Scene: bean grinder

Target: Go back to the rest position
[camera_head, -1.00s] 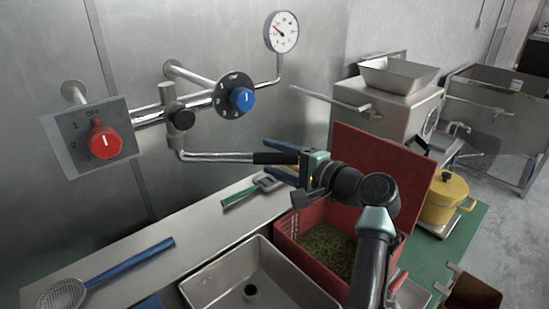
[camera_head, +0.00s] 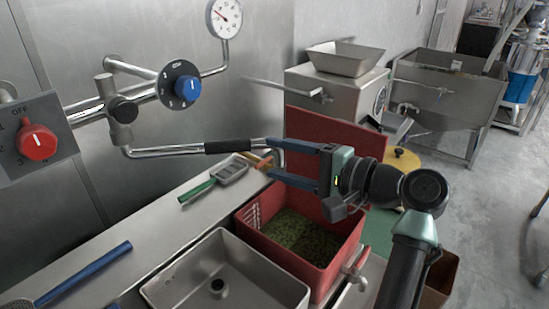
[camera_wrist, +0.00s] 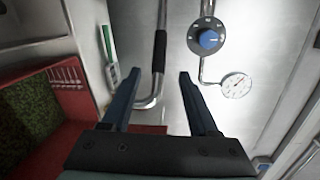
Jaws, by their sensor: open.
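My gripper (camera_head: 274,165) is open, its two blue fingers spread and pointing left in the head view. The black-sleeved end of a bent metal pipe handle (camera_head: 228,146) lies just left of the fingertips in the head view. In the wrist view this handle (camera_wrist: 159,52) runs down past the left finger. I cannot tell the exact gap, but the fingers do not hold it.
A red bin (camera_head: 322,254) with green contents stands below my gripper, beside a metal sink (camera_head: 170,281). A blue knob (camera_head: 187,89), a red knob (camera_head: 37,141) and a gauge (camera_head: 224,18) are on the left. A metal machine (camera_head: 335,91) stands behind.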

